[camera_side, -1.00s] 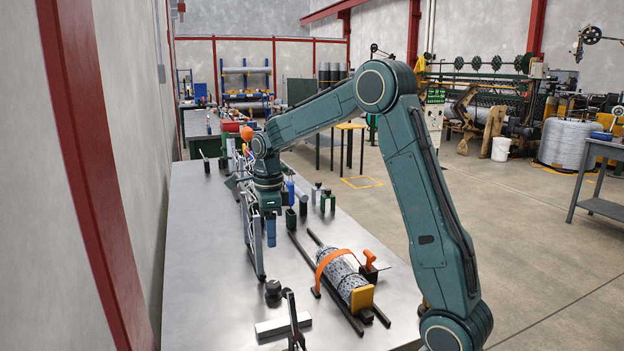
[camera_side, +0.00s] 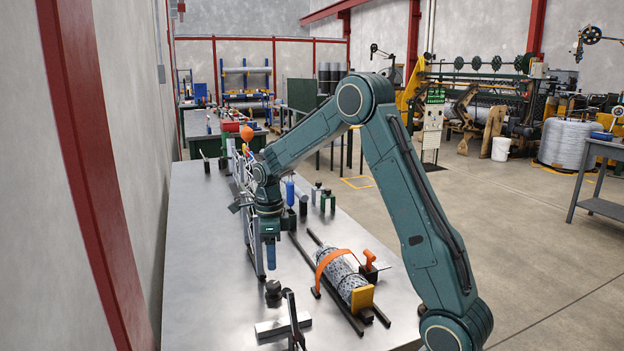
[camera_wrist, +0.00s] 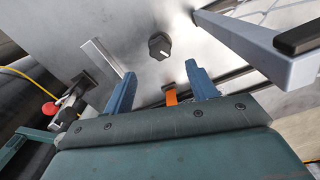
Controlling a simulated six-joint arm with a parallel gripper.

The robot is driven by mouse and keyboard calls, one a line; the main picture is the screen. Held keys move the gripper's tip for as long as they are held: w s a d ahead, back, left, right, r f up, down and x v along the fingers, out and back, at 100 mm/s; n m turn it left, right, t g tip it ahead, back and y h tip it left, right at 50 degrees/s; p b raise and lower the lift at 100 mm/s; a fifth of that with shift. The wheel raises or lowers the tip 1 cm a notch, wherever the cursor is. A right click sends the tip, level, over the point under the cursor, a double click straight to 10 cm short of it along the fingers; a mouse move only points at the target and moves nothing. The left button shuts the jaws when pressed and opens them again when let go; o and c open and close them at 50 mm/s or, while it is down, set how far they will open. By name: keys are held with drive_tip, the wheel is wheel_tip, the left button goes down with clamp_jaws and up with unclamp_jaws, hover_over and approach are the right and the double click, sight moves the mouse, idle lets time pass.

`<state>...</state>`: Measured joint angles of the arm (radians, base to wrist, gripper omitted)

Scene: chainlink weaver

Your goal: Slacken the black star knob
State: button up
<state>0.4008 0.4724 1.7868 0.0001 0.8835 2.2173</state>
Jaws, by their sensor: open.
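The black star knob (camera_wrist: 160,46) shows in the wrist view above the metal tabletop, with a small white mark on its top. In the side view the dark knob (camera_side: 273,288) stands near the front of the table. My gripper (camera_side: 270,264) points down above and slightly behind it in the side view, apart from it. In the wrist view the blue fingers of my gripper (camera_wrist: 161,72) are spread with nothing between them. The knob lies beyond the fingertips in that view.
A mesh roll (camera_side: 346,281) with an orange strap lies on dark rails to the right. A pale metal bar (camera_side: 283,325) lies in front of the knob. An upright grey frame (camera_side: 252,230) stands close left of my gripper. The tabletop (camera_side: 205,280) is clear at left.

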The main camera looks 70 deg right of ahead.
sight(273, 282)
drive_tip(key=shift+f, duration=4)
drive_tip(key=shift+c, duration=0.5)
drive_tip(key=c, duration=0.9)
